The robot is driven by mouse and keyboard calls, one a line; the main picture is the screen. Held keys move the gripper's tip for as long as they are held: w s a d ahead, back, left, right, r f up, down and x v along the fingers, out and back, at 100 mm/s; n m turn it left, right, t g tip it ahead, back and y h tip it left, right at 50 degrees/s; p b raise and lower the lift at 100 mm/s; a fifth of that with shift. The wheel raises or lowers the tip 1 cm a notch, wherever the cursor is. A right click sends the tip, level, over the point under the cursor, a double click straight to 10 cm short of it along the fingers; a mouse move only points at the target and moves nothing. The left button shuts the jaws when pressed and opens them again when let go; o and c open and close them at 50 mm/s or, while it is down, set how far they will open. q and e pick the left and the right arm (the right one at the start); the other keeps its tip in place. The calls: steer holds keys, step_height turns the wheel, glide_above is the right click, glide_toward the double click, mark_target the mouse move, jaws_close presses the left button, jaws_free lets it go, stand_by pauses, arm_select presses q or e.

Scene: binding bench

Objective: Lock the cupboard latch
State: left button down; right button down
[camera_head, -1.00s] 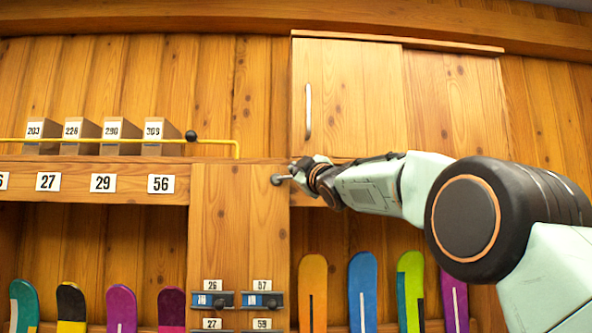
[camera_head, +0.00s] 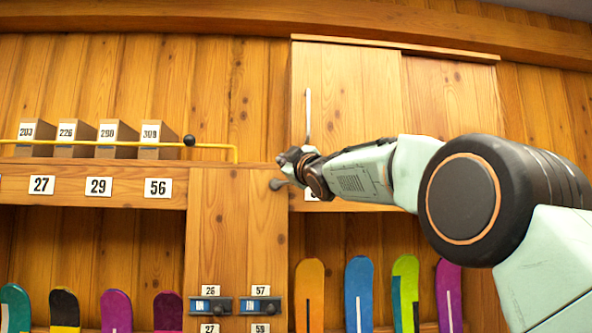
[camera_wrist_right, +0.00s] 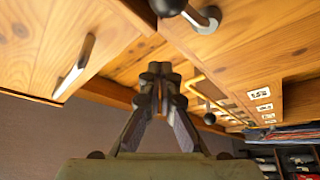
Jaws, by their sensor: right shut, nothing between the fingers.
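The wooden cupboard (camera_head: 352,85) is shut, with a vertical metal handle (camera_head: 308,115) on its door; the handle also shows in the wrist view (camera_wrist_right: 75,66). A small latch lever (camera_head: 277,184) sits on the wooden post just below the cupboard's lower left corner. In the wrist view a dark knob with a silver arm (camera_wrist_right: 207,21), apparently this latch, is at the top edge. My right gripper (camera_head: 283,160) is shut and empty, just above the latch and apart from it in the head view. Its closed fingers also show in the wrist view (camera_wrist_right: 160,75). My left gripper is out of view.
The wall left of the cupboard is clear.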

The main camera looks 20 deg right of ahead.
steer(key=b+v, duration=0.6)
steer(key=v, duration=0.3)
steer(key=shift+d+f, duration=0.3)
steer(key=shift+d, duration=0.05)
